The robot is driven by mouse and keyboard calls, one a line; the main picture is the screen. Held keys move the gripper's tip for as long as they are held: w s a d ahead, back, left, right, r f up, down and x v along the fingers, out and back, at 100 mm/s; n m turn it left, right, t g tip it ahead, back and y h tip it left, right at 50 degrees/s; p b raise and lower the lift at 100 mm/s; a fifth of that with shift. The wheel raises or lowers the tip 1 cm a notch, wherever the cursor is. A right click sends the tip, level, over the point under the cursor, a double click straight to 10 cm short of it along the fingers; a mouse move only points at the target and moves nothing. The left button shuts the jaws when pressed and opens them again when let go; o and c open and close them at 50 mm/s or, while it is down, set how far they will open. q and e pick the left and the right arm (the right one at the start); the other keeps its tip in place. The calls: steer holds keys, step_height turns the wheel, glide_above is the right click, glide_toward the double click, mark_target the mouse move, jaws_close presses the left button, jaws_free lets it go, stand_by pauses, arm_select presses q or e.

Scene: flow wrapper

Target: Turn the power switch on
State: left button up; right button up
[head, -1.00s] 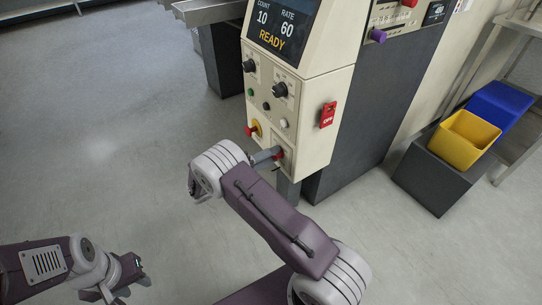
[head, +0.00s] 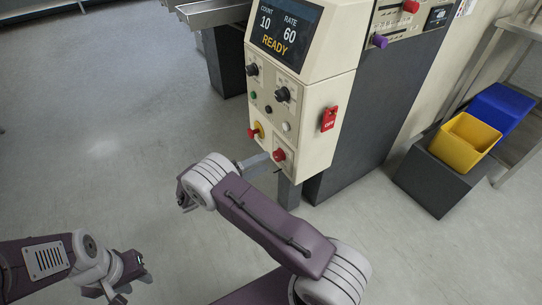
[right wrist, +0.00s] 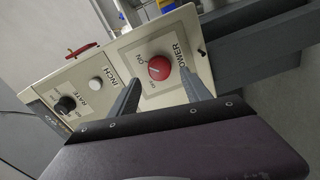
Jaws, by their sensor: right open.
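The power switch is a red knob (head: 278,155) on a cream plate low on the front of the control cabinet. In the right wrist view the knob (right wrist: 160,68) sits under the word POWER, with small position labels beside it; I cannot tell surely which label it points to. My right gripper (head: 257,161) is open and empty, just in front of the knob and slightly apart from it. In the wrist view its two fingers stand on either side of the knob. My left gripper (head: 132,274) hangs far left of the cabinet; its jaw opening is unclear.
The lit screen (head: 284,30) reads COUNT 10, RATE 60, READY. Black dials, small buttons and a red-and-yellow stop button (head: 256,131) are above the switch. Yellow (head: 465,140) and blue bins stand right. The left floor is clear.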

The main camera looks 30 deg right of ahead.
steer(key=shift+s+a+p, duration=0.2)
steer(key=shift+a+p, duration=0.2)
steer(key=shift+a, duration=1.75)
